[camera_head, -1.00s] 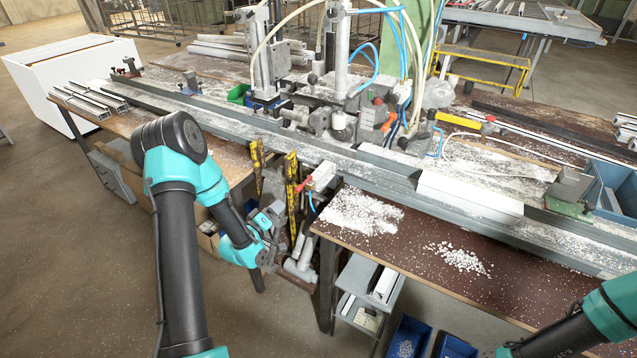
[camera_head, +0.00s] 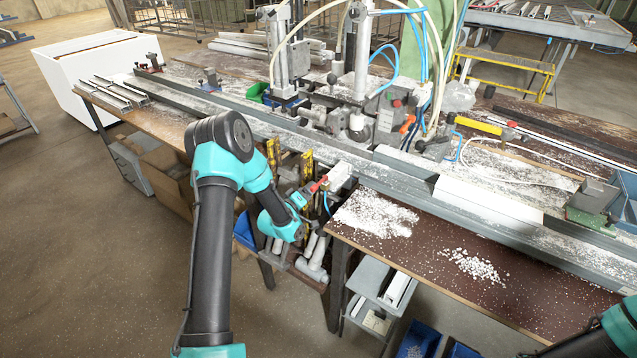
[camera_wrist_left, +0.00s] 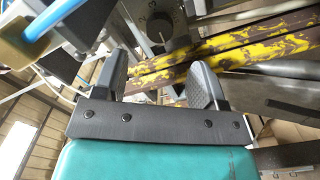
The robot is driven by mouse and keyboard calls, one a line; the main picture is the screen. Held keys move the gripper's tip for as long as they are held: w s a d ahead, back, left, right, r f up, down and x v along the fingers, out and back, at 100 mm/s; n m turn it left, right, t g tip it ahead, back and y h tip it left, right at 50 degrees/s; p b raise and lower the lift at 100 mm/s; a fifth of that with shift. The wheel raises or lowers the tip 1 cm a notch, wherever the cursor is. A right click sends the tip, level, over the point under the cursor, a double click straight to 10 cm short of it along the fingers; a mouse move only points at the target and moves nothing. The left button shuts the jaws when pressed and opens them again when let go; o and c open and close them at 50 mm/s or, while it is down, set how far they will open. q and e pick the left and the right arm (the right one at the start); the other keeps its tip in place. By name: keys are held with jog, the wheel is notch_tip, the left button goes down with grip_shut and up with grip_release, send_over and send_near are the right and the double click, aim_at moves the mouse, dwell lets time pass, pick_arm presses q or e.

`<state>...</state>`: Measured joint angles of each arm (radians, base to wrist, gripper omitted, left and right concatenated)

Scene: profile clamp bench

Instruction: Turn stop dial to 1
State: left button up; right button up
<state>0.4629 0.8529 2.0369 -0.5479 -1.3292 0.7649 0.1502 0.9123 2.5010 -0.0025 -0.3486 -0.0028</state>
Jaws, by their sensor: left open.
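The stop dial (camera_wrist_left: 156,27) is at the top middle of the left wrist view, a dark round knob on a grey plate. Numerals, among them what looks like a 2 and a 3, stand beside it. I cannot tell where its pointer stands. My left gripper (camera_wrist_left: 161,78) is open and empty, its two dark fingers pointing toward the dial with a gap between them and it. In the head view my left gripper (camera_head: 304,198) is low in front of the bench edge. I cannot make out the dial there. My right arm shows at the lower right, its gripper out of frame.
Yellow-and-black worn bars (camera_wrist_left: 225,45) run just behind my left fingers. A blue hose (camera_wrist_left: 50,20) is at upper left. In the head view a small unit with a red handle (camera_head: 318,185) is close to the gripper. The long bench rail (camera_head: 400,183) lies above.

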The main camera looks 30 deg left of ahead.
pick_arm(q)
jog(key=w, duration=0.6)
jog(key=shift+w+d, duration=0.25)
jog(key=shift+w, duration=0.15)
jog(key=shift+c, duration=0.3)
jog(key=c, duration=0.9)
jog(key=shift+o, duration=0.2)
jog(key=shift+m, duration=0.3)
jog(key=m, duration=1.1)
